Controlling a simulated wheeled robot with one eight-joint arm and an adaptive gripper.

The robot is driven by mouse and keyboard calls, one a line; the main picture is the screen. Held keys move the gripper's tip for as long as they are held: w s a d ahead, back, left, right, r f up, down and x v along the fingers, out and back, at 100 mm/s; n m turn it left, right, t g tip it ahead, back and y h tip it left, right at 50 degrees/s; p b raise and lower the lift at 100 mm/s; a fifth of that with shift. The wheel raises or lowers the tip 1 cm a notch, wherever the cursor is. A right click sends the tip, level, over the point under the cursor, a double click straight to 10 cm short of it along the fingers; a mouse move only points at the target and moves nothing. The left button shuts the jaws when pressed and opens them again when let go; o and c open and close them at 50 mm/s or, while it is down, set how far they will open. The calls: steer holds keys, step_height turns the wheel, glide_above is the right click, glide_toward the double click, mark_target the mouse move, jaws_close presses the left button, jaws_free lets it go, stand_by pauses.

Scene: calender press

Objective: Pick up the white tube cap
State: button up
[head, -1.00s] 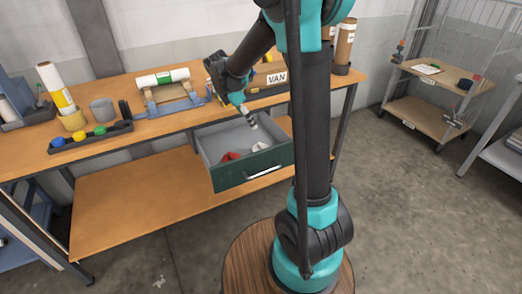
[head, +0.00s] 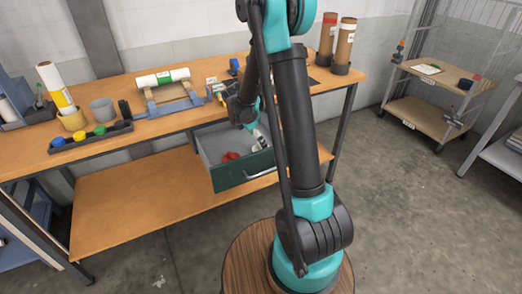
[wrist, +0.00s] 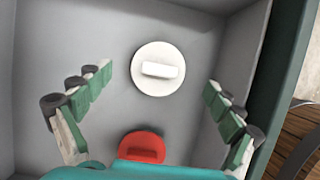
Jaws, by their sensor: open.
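The white tube cap (wrist: 158,69) is a round disc with a raised bar handle. In the wrist view it lies on the grey floor of the open drawer (head: 224,180). My gripper (wrist: 157,88) is open above it, with one finger to the left and one to the right of the cap, apart from it. In the head view my gripper (head: 262,143) reaches down into the drawer, and the cap is mostly hidden or too small to make out there. Nothing is between the fingers in my grasp.
A red cap (wrist: 144,147) lies in the drawer near the white one. The drawer's green front wall (wrist: 275,60) is close on the right in the wrist view.

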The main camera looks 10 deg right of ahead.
mark_target(261, 148)
steer(key=shift+x, duration=2.15)
steer(key=shift+a, duration=0.1)
steer(key=c, duration=1)
steer(key=shift+c, duration=0.2)
steer(key=shift+r, duration=0.1)
